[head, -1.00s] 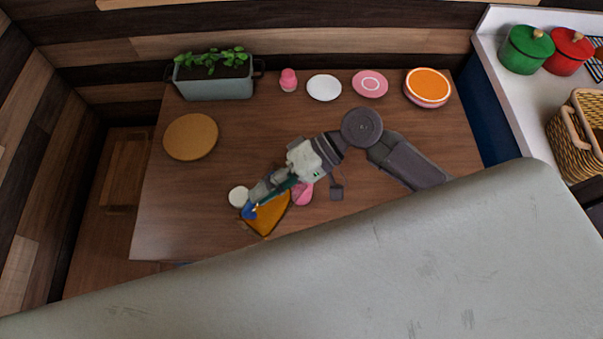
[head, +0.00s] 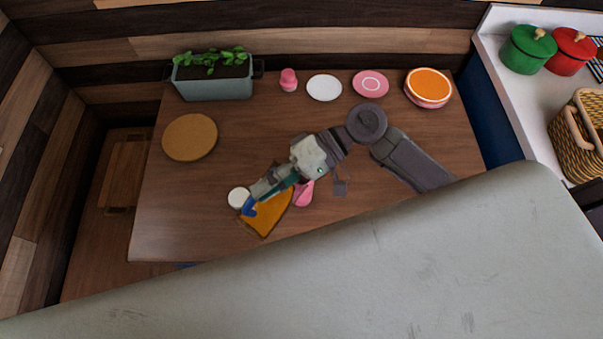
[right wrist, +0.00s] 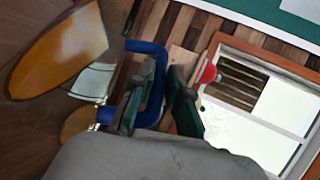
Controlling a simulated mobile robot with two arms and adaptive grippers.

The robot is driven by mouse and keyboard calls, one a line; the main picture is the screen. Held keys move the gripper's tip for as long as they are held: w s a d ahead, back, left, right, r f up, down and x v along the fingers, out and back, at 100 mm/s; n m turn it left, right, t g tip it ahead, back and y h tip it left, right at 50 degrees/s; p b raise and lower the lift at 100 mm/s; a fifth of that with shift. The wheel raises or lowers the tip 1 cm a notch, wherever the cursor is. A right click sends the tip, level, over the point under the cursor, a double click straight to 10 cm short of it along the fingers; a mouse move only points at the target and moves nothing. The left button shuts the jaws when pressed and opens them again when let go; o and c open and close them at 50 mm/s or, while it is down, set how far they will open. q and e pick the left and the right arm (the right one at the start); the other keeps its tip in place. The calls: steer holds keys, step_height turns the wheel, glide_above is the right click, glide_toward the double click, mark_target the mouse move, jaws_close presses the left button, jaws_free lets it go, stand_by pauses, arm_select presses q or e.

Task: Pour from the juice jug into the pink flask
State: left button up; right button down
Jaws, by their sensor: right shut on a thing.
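The juice jug (head: 268,215), orange with a blue handle, is near the table's front edge in the head view. My right gripper (head: 252,203) is shut on its handle. In the right wrist view the blue handle (right wrist: 158,70) passes between the gripper's fingers (right wrist: 157,105), and the orange body (right wrist: 62,48) is at the upper left. A pink object (head: 304,193), perhaps the pink flask, is just right of the jug, partly hidden by my right arm. A smaller pink bottle-like item (head: 288,80) stands at the back. I cannot tell the jug's exact tilt. My left gripper is not in view.
A white round item (head: 238,197) is close left of the jug. A round tan board (head: 190,137), planter (head: 214,82), white plate (head: 324,88), pink plate (head: 371,84) and orange-topped stack (head: 428,86) line the table's left and back. The table's middle left is clear.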

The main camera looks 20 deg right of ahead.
steer(key=shift+w+d+r+m+g+y+b, duration=0.15)
steer(key=shift+w+d+r+y+b, duration=0.2)
steer(key=shift+d, duration=0.2)
steer(key=shift+w+d+r+m+g+y+b, duration=0.1)
steer(key=shift+w+d+r+g+y+b, duration=0.15)
steer(key=shift+w+d+y, duration=0.25)
steer(key=shift+w+d+r+m+g+y+b, duration=0.15)
steer(key=shift+w+d+r+y+b, duration=0.15)
steer(key=shift+d, duration=0.3)
stand_by(5.6)
